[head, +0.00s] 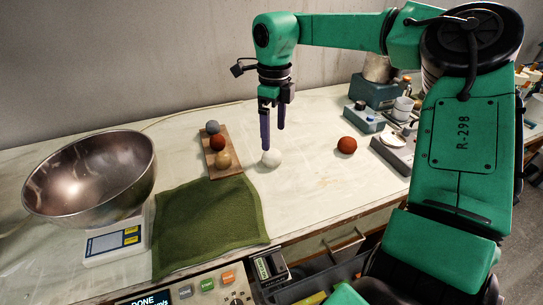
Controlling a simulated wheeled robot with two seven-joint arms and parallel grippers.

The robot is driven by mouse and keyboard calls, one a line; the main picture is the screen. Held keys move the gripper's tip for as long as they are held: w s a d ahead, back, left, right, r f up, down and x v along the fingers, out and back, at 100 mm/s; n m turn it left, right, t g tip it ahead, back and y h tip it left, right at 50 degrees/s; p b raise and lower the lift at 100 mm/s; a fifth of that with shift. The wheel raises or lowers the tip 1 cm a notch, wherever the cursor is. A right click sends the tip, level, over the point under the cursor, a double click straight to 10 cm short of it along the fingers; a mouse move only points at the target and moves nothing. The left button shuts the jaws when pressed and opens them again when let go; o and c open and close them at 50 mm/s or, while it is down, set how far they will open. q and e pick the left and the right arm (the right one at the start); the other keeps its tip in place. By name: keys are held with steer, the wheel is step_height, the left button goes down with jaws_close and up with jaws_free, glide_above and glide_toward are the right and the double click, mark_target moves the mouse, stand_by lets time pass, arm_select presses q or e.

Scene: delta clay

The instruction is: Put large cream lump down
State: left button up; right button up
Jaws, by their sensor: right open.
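The large cream lump (271,158) rests on the pale worktop, just right of the wooden board. My right gripper (273,147) points straight down above and around the lump, with its dark fingers apart. One finger comes down close to the lump; I cannot tell whether it touches. My left gripper is not in view.
A green cloth (205,225) lies in front, and a steel bowl (92,175) sits on a scale (117,240) at left. A red-brown lump (347,145) lies to the right, before equipment.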

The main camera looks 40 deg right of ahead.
mark_target(272, 151)
steer(key=f, duration=0.3)
steer(key=f+p, duration=0.1)
steer(key=f, duration=0.2)
steer(key=shift+w+a+f, duration=0.1)
steer(key=shift+w+f, duration=0.1)
steer(key=shift+f, duration=0.25)
steer(key=shift+w, duration=0.15)
steer(key=c, duration=1.5)
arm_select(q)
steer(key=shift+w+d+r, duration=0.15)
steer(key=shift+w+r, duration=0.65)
arm_select(e)
step_height(272, 151, up, 20)
